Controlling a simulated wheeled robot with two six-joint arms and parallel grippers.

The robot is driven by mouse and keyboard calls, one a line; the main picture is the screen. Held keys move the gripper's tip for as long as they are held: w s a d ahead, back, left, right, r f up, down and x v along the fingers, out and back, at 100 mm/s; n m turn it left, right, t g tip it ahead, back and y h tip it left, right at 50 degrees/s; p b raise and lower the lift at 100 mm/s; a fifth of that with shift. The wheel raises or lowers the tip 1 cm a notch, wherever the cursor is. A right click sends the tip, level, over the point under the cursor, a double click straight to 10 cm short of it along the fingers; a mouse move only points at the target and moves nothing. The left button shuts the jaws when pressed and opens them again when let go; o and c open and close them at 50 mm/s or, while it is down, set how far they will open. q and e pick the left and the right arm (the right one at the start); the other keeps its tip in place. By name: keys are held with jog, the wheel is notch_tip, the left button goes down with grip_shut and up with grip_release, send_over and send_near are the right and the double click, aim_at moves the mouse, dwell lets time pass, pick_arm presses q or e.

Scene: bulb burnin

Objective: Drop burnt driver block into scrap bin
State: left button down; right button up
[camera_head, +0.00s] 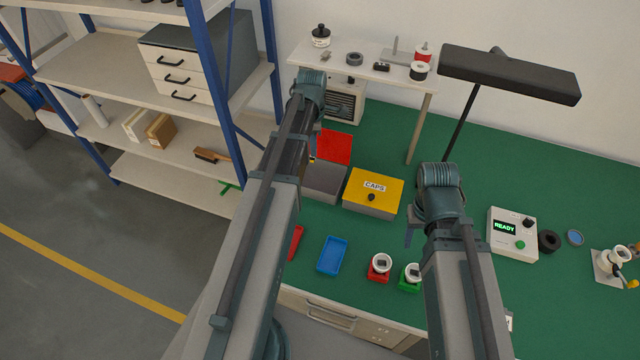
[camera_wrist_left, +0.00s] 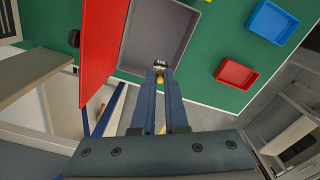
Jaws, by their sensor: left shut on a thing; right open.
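My left gripper (camera_wrist_left: 159,72) is shut on a small block (camera_wrist_left: 158,66), mostly hidden between the fingertips; dark and yellowish parts show. In the left wrist view the block appears over the near end of an open grey bin (camera_wrist_left: 184,32) with a raised red lid (camera_wrist_left: 98,45). I take this for the scrap bin; its visible floor looks bare. In the head view the bin (camera_head: 326,183) and lid (camera_head: 335,147) are partly behind my left arm, and the left fingertips are largely hidden. My right gripper (camera_head: 410,236) is open and empty above the green bench.
A yellow-lidded CAPS box (camera_head: 374,190) stands right of the bin. A blue tray (camera_head: 332,256) and red tray (camera_wrist_left: 237,73) lie nearby. Red and green sockets (camera_head: 379,268) stand at the front edge. A READY tester (camera_head: 513,235) and black lamp (camera_head: 510,73) are right.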

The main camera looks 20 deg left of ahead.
pick_arm(q)
notch_tip(320, 180, down, 4)
jog(key=b, duration=0.3)
jog(key=shift+f, duration=0.15)
jog(key=c, duration=0.9)
grip_release()
jog(key=shift+o, duration=0.2)
jog(key=shift+r, duration=0.2)
notch_tip(320, 180, up, 14)
jog(key=p, duration=1.3)
jog(key=shift+f, duration=0.25)
